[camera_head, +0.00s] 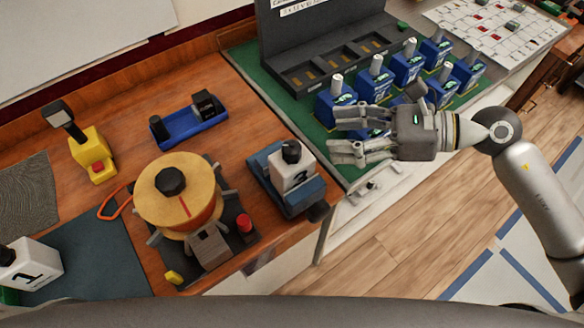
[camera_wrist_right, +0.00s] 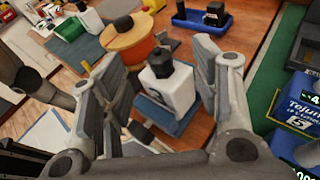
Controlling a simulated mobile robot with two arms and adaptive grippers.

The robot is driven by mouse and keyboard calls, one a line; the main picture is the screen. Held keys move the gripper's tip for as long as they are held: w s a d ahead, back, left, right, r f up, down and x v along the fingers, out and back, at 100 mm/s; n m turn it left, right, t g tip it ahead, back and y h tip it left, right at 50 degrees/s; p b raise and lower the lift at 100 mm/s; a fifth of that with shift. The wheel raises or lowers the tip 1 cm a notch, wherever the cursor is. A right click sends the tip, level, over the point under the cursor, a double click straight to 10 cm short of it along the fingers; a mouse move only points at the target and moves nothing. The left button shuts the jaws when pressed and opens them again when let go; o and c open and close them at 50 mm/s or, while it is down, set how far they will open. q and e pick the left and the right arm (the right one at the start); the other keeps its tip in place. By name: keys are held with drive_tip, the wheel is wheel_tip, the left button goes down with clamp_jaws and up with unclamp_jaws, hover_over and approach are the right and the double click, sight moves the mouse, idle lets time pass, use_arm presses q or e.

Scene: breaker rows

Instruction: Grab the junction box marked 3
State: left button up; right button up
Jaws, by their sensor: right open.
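The junction box marked 3 (camera_head: 290,172) is a white box with a black knob on top, standing upright on a blue holder (camera_head: 265,167) near the right end of the wooden table. In the right wrist view the white box (camera_wrist_right: 167,90) shows between my fingers in the picture, its mark partly visible. My right gripper (camera_head: 342,133) is open and empty, to the right of the box and apart from it, over the green mat's front edge. It also shows open in the right wrist view (camera_wrist_right: 158,62). My left gripper is not in view.
A yellow round reel (camera_head: 178,205) stands left of the box. Another white box marked 1 (camera_head: 30,262) is at the far left. A blue tray (camera_head: 190,125) lies behind. Several blue breakers (camera_head: 407,68) stand on the green mat (camera_head: 250,68), close to my right gripper.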

sight(294, 146)
drive_tip(key=shift+n+h, duration=0.4)
drive_tip(key=shift+h, duration=0.1)
drive_tip(key=p+x, duration=0.1)
drive_tip(key=x, duration=0.1)
drive_tip(key=f+p+x, duration=0.1)
drive_tip(key=x, duration=0.2)
drive_tip(key=shift+s+d+f, duration=0.1)
drive_tip(key=shift+s, duration=0.1)
drive_tip(key=p+x, duration=0.1)
drive_tip(key=x, duration=0.1)
drive_tip(key=p+x, duration=0.2)
drive_tip(key=shift+s+a, duration=0.2)
drive_tip(key=shift+a, duration=0.05)
drive_tip(key=shift+a+f+p, duration=0.25)
drive_tip(key=shift+a+p, duration=0.05)
drive_tip(key=shift+a, duration=0.1)
clamp_jaws()
drive_tip(key=shift+w+r, duration=0.1)
